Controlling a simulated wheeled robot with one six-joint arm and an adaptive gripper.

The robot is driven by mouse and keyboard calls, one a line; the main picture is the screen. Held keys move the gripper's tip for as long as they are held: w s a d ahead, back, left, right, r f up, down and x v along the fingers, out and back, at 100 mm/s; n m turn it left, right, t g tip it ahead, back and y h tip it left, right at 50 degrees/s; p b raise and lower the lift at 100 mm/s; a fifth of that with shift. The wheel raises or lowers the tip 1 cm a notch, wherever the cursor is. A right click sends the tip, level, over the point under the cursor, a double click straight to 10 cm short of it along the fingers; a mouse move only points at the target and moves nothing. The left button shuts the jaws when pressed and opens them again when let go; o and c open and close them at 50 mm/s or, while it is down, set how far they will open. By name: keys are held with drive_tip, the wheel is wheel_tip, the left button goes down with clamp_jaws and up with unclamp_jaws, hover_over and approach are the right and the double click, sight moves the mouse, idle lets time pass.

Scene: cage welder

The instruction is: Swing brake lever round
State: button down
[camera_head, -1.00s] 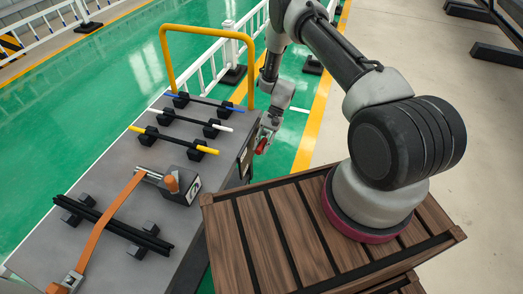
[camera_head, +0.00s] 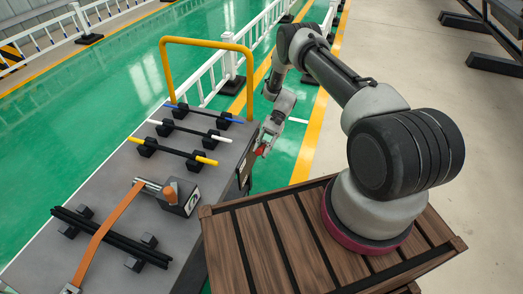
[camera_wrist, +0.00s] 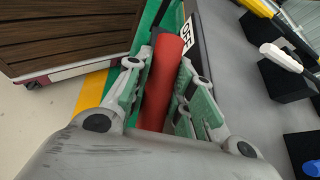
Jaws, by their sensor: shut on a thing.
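The brake lever (camera_wrist: 168,70) shows in the wrist view as a red bar running away between my two fingers. My gripper (camera_wrist: 160,85) is shut on it, with one green-padded finger on each side. In the head view my gripper (camera_head: 259,150) is at the right end of the grey cart (camera_head: 236,160), and only a small red part of the lever shows there. An "OFF" label (camera_wrist: 190,35) is on the cart's end beside the lever. The lever's pivot is hidden.
On the cart top, blue-, white- and yellow-ended rods (camera_head: 185,129) lie on black blocks. A device with an orange strap (camera_head: 110,222) and black bars (camera_head: 100,236) lie nearer. A yellow handrail (camera_head: 210,42) rises at the cart's far end. White fencing (camera_head: 300,45) stands behind on green floor.

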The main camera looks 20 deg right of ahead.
drive_tip(key=c, duration=1.5)
unclamp_jaws()
drive_tip(key=v, duration=1.2)
drive_tip(key=shift+d, duration=0.1)
